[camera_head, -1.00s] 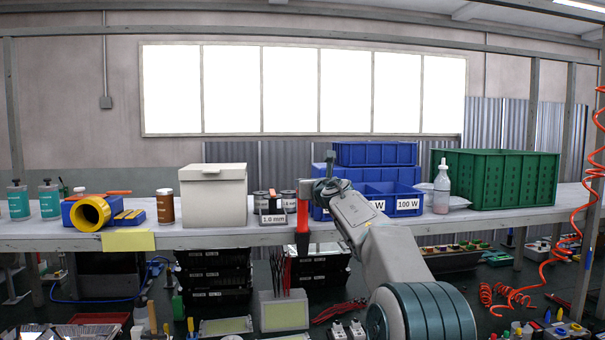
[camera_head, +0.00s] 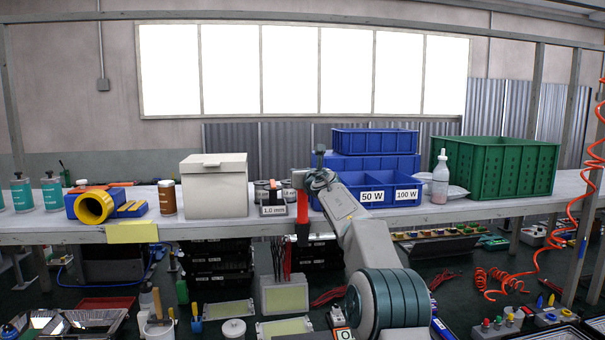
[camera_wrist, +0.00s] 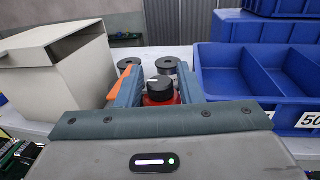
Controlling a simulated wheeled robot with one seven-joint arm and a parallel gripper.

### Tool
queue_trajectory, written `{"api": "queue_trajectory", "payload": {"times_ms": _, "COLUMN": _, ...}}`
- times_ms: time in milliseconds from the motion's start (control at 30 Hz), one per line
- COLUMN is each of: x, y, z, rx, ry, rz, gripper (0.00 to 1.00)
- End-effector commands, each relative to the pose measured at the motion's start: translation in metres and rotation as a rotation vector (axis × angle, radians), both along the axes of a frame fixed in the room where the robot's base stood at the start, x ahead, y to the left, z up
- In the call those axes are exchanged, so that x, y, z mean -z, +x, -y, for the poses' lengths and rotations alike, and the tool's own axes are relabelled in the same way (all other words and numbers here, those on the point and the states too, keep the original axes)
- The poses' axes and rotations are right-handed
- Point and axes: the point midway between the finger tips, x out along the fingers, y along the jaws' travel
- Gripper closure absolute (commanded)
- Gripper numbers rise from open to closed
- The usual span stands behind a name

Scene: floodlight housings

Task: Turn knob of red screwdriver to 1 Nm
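The red screwdriver (camera_head: 303,206) stands upright at the front edge of the shelf in the head view. In the wrist view its black knob (camera_wrist: 160,88) is on top, with a pale mark on it, and a little of its red body shows below. My gripper (camera_wrist: 157,82) is open, with one finger on either side of the knob. I cannot tell whether either finger touches it. In the head view my gripper (camera_head: 314,181) is beside the screwdriver's top, small and partly hidden by my arm. The scale around the knob is not readable.
A pale box (camera_wrist: 58,72) stands left of the fingers and blue bins (camera_wrist: 255,75) stand right. Two grey spools (camera_wrist: 129,64) sit just behind the knob. An orange part (camera_wrist: 120,82) shows by the left finger. A labelled holder (camera_head: 273,210) is left of the screwdriver.

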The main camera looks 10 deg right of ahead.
Motion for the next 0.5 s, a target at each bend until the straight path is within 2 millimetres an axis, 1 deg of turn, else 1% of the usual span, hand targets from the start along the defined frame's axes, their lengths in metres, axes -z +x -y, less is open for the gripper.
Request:
{"api": "queue_trajectory", "payload": {"times_ms": 33, "x": 0.0000, "y": -0.0001, "z": 0.0000, "rx": 0.000, "ry": 0.000, "rz": 0.000, "gripper": 0.81}}
{"api": "queue_trajectory", "payload": {"times_ms": 100, "x": -0.0001, "y": -0.0001, "z": 0.0000, "rx": 0.000, "ry": 0.000, "rz": 0.000, "gripper": 1.00}}
{"api": "queue_trajectory", "payload": {"times_ms": 333, "x": 0.0015, "y": 0.0005, "z": 0.0007, "rx": -0.021, "ry": 0.001, "rz": -0.003, "gripper": 1.00}}
{"api": "queue_trajectory", "payload": {"times_ms": 500, "x": 0.0019, "y": 0.0012, "z": 0.0018, "rx": -0.113, "ry": 0.002, "rz": -0.004, "gripper": 1.00}}
